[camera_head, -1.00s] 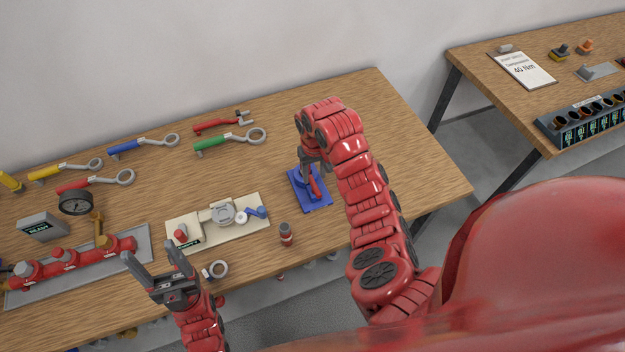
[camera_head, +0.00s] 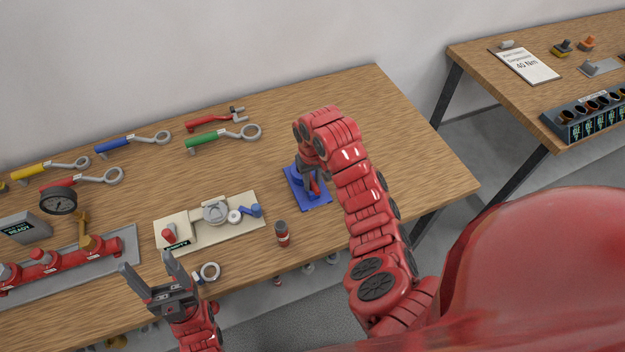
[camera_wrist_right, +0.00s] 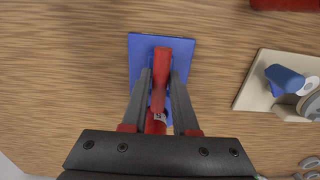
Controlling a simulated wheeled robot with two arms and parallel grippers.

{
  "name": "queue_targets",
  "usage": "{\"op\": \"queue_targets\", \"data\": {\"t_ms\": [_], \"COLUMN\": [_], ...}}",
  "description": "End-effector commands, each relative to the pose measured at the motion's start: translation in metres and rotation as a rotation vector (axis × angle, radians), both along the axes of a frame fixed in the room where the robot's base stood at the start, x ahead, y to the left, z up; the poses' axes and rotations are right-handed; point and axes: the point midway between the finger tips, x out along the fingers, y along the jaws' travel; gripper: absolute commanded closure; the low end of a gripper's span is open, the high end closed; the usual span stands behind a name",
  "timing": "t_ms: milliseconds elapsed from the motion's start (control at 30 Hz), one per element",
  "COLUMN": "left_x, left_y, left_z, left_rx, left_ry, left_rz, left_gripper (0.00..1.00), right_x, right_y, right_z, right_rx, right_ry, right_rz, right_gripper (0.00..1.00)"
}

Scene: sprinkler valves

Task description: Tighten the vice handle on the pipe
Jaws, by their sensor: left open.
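The blue vice base plate (camera_head: 313,203) lies on the wooden table near its right part, with a red handle standing on it. In the right wrist view the blue plate (camera_wrist_right: 185,62) shows flat below, and the red handle (camera_wrist_right: 160,75) lies between the two fingers of my right gripper (camera_wrist_right: 161,80). The fingers stand on either side of it; whether they press on it I cannot tell. In the head view my right gripper (camera_head: 307,182) reaches down over the plate and partly hides the handle. My left gripper (camera_head: 152,278) is open and empty at the table's front edge.
A cream tray (camera_head: 195,228) with a grey round part and blue lever stands left of the vice. A small dark-and-red bottle (camera_head: 282,234) is near the front edge. Coloured wrenches (camera_head: 222,137) lie at the back. A red pipe manifold (camera_head: 60,265) is on the left.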

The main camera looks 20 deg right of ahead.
Motion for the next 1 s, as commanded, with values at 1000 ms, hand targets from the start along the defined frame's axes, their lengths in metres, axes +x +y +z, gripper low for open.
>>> {"op": "queue_targets", "data": {"t_ms": [1000], "left_x": [0.0], "left_y": [0.0], "left_z": [0.028], "left_rx": [0.0], "left_ry": [0.0], "left_rz": [0.0], "left_gripper": [0.33], "right_x": [-0.001], "right_y": [0.0], "right_z": [0.0], "right_rx": [0.0], "right_ry": [0.002], "right_rz": [-0.302], "right_gripper": [1.0]}}
